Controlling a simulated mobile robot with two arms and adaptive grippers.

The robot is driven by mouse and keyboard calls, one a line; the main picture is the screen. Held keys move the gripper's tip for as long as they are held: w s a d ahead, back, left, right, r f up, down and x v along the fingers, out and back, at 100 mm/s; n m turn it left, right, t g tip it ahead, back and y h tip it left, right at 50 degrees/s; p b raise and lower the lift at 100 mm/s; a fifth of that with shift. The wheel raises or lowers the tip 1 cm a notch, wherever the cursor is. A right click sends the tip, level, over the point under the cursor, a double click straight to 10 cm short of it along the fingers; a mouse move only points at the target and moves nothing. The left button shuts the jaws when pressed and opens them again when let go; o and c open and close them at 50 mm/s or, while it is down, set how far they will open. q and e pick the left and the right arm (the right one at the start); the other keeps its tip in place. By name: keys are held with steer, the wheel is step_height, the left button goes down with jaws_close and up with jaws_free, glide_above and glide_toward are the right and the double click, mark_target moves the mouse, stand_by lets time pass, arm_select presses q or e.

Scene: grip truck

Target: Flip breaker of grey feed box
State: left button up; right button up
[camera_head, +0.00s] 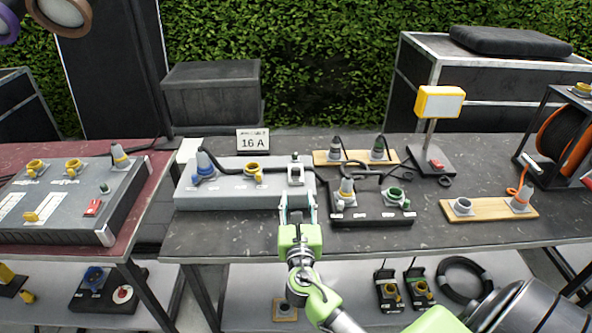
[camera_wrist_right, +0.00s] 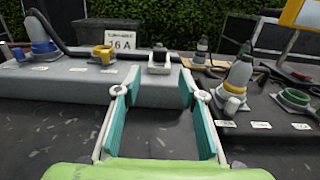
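The grey feed box (camera_head: 232,192) lies on the dark table, with a blue connector, a yellow socket and a breaker (camera_head: 296,172) at its right end. In the right wrist view the breaker (camera_wrist_right: 159,62) is a small dark switch with a pale U-shaped lever at its front. My right gripper (camera_head: 298,204) is at the front of the box's right end, just short of the breaker. In the right wrist view its fingers (camera_wrist_right: 160,94) are apart, with nothing between them, and the breaker is centred beyond the gap. My left gripper is not in view.
A "16 A" sign (camera_head: 253,141) stands behind the box. A black box (camera_head: 371,213) with grey and green connectors is close on the right. A yellow lamp (camera_head: 438,103) and a wooden board (camera_head: 489,209) are further right. Another grey panel (camera_head: 60,200) is on the left.

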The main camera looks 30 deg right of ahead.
mark_target(296, 171)
steer(key=x, duration=0.5)
steer(key=shift+w+d+r, duration=0.2)
steer(key=shift+w, duration=0.1)
steer(key=x, duration=0.4)
steer(key=shift+w+d+f, duration=0.15)
steer(key=shift+d, duration=0.05)
steer(key=shift+w+d, duration=0.15)
steer(key=shift+w, duration=0.15)
steer(key=shift+w+d, duration=0.2)
steer(key=shift+w, duration=0.15)
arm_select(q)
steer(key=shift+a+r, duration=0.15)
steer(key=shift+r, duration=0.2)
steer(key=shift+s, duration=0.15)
arm_select(e)
steer(key=shift+c, duration=0.5)
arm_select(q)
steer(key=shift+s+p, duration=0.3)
arm_select(e)
jaws_close()
